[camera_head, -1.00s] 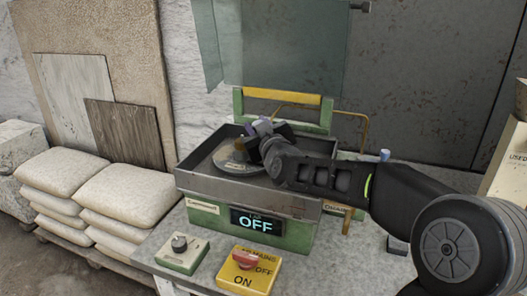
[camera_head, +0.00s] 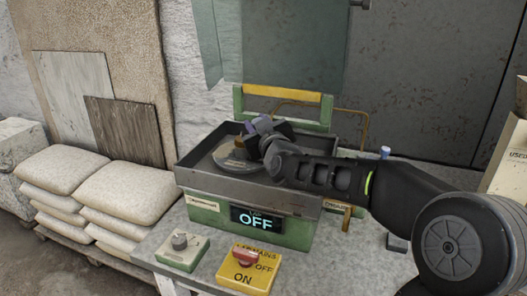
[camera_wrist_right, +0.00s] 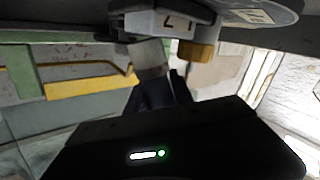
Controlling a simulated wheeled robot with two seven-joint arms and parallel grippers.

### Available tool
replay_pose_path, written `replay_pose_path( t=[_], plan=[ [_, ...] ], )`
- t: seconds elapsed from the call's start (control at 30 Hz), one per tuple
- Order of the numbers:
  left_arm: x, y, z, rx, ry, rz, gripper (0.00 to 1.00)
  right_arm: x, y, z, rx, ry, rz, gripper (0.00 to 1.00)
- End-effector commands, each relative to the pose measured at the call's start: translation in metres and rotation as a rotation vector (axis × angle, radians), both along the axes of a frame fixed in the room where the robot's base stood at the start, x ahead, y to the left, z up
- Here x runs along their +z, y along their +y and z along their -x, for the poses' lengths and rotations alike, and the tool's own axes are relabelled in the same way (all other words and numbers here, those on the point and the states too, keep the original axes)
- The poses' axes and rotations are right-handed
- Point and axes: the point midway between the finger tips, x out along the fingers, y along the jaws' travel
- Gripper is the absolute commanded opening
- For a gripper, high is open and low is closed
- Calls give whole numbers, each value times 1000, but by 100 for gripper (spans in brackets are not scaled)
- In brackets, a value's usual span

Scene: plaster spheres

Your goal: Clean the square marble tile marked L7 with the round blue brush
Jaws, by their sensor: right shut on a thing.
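My right gripper (camera_head: 262,140) reaches into an open grey metal tray (camera_head: 245,188) and is shut on a small grey-blue piece (camera_head: 262,124). In the right wrist view, the gripper's dark fingers (camera_wrist_right: 165,88) hold a greyish piece (camera_wrist_right: 150,58). Just above it is a pale block (camera_wrist_right: 172,22) with a dark mark like a 7, and beside that a short brown-yellow cylinder (camera_wrist_right: 197,51). A round disc (camera_head: 232,162) lies in the tray under the gripper. I cannot make out a tile marked L7 or a round blue brush. My left gripper is not seen.
The tray sits on a green base with an OFF display (camera_head: 262,222). On the bench in front are a knob box (camera_head: 181,250) and a yellow ON/OFF switch box (camera_head: 246,272). A glassy panel (camera_head: 275,45) hangs above. Sacks (camera_head: 128,190) and leaning slabs (camera_head: 128,130) stand left.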

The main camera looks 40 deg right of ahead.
Motion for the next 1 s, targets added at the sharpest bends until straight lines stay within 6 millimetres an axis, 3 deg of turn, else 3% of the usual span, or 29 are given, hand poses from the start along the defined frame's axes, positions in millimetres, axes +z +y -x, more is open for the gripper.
replay_pose_path(
  t=[0.6,1.0],
  plan=[
    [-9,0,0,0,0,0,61,-2,-12,-8,0,1,0,0],
    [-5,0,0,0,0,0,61,1,-9,-6,1,2,1,0]
  ],
)
